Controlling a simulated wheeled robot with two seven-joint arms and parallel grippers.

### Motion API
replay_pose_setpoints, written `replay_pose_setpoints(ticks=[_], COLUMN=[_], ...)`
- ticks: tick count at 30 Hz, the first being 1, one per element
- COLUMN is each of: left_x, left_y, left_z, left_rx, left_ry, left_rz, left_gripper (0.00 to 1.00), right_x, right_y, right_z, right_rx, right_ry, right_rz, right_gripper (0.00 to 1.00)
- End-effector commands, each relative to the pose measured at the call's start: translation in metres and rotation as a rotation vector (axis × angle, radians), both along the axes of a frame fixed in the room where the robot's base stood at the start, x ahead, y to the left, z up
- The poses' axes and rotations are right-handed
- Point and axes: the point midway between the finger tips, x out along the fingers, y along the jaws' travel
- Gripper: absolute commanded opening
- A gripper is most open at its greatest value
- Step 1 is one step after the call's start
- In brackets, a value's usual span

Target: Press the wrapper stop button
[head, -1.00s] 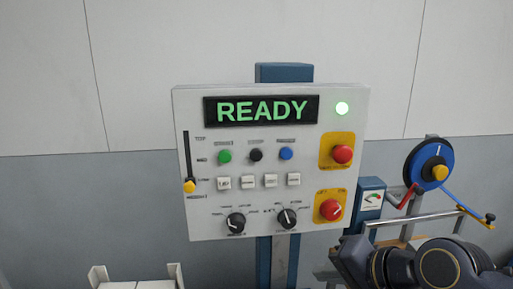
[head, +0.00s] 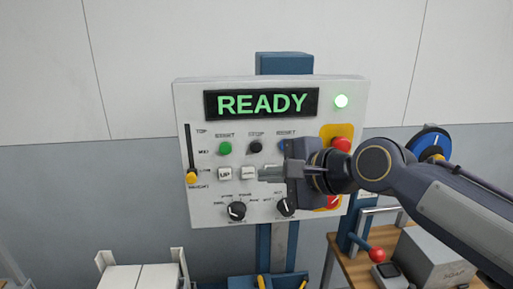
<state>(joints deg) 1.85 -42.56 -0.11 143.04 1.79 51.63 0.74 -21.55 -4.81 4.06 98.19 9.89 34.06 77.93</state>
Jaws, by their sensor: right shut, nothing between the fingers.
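The white control panel (head: 188,110) stands upright on a blue post, and its display (head: 262,103) reads READY in green. A black button (head: 254,147) sits in the upper row under a blurred label that looks like STOP. A green button (head: 225,149) is to its left and a partly covered blue button (head: 284,145) to its right. My right gripper (head: 264,173) is shut and empty, its tips pointing left over the row of white keys, just below and right of the black button. Whether it touches the panel I cannot tell. My left gripper is out of view.
Two black knobs, the left one (head: 236,211), are below. A slider (head: 191,176) is at left. A wooden table (head: 352,268) stands at lower right.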

Motion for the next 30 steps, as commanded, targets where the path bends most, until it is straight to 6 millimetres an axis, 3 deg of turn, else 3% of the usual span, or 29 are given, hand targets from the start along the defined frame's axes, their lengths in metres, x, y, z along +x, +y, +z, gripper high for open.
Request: replay_pose_setpoints(ticks=[18, 30], left_x=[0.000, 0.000], left_y=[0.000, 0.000], left_z=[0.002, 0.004], left_rx=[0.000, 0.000], left_ry=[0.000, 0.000], left_rz=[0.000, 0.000], left_gripper=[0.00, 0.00], right_x=[0.073, 0.087], right_y=[0.002, 0.003], right_z=[0.001, 0.000], right_rx=[-0.001, -0.002], right_ry=[0.002, 0.000], right_rz=[-0.002, 0.000], right_gripper=[0.00, 0.00])
